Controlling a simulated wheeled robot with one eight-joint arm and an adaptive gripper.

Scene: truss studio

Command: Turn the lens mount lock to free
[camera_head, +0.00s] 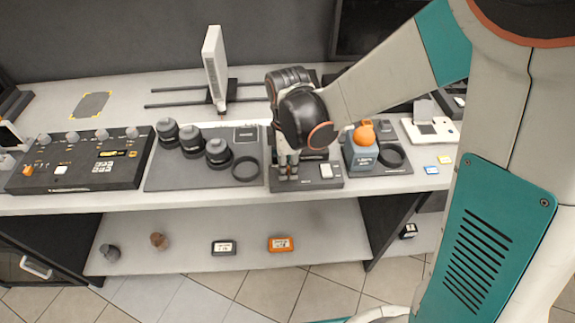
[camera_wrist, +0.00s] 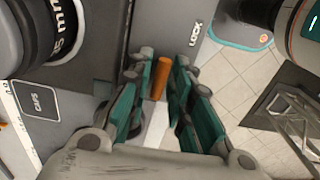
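The lens mount lock shows in the wrist view as a small orange lever (camera_wrist: 160,78) beside a grey panel printed LOCK (camera_wrist: 195,33). My gripper (camera_wrist: 162,90) is open, with one teal-padded finger on each side of the lever. A gap seems to show at the lever's sides; I cannot tell whether either finger touches it. In the head view my gripper (camera_head: 288,174) points down at the dark base (camera_head: 308,184) on the bench's front part. The wrist and fingers hide the lever there.
A dark mat (camera_head: 190,180) with several lenses (camera_head: 218,152) and a black ring (camera_head: 245,168) lies left of the base. A blue-grey box (camera_head: 360,157) with an orange ball (camera_head: 364,134) stands close on the right. A control panel (camera_head: 85,160) sits farther left.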

